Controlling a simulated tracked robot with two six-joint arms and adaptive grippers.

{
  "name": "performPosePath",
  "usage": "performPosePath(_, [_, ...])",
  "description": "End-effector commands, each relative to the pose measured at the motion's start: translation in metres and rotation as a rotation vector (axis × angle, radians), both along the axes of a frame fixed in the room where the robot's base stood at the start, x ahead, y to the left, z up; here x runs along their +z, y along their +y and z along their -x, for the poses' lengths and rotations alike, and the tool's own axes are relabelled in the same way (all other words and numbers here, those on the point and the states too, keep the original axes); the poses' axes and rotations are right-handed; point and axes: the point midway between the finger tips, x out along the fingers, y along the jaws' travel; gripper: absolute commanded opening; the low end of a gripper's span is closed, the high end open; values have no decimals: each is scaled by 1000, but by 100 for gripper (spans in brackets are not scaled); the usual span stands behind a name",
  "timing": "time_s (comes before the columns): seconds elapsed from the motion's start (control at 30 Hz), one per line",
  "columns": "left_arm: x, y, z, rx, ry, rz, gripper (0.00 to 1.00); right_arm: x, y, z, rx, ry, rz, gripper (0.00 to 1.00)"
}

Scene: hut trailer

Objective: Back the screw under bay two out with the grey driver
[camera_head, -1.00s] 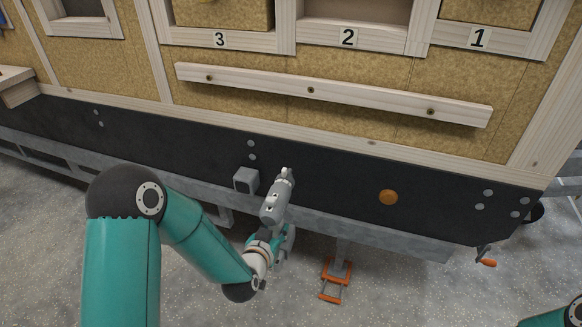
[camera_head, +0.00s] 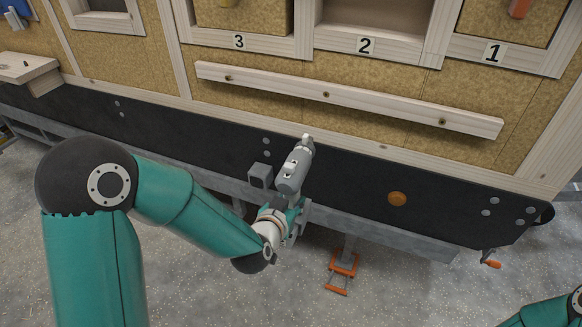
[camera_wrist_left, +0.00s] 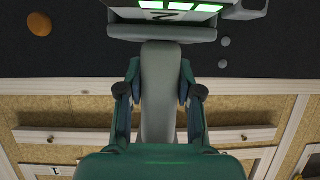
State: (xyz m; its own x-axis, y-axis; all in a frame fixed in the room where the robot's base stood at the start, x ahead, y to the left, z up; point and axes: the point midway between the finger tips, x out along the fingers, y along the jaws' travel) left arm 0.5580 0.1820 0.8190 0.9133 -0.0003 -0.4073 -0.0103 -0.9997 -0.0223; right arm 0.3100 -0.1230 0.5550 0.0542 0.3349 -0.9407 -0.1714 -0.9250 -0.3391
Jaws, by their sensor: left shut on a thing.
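The wooden rail (camera_head: 390,106) runs across the wall below the numbered bays. The screw under bay two (camera_head: 326,94) is the middle dark screw head on it, seated as far as I can tell. My left gripper (camera_head: 296,207) is shut on the grey driver (camera_head: 293,170), in front of the black skirt. The driver's nose points up at the wall and appears below the rail, apart from that screw. In the left wrist view the gripper (camera_wrist_left: 160,95) clasps the driver (camera_wrist_left: 158,110), which has a "2" label and green lights. The middle screw is hidden there. My right gripper is out of view.
Screws under bay three (camera_head: 229,78) and bay one (camera_head: 442,121) also show on the rail. A grey box (camera_head: 260,176) juts from the black skirt (camera_head: 345,178) just left of the driver. An orange disc (camera_head: 397,199) sits to the right. An orange-footed jack (camera_head: 342,263) stands below.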

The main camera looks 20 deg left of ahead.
Motion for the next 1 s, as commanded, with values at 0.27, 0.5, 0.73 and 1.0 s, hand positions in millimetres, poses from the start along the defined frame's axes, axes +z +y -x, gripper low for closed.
performPosePath(0.27, [95, -13, 25, -21, 1, 14, 0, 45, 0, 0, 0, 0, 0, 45])
performPosePath(0.5, [116, -17, 36, -30, 9, 23, 0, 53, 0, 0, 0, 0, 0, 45])
performPosePath(0.73, [115, -17, 37, -31, 10, 24, 0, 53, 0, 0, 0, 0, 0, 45])
performPosePath(1.0, [115, -17, 34, -29, 16, 24, 0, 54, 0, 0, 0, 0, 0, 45])
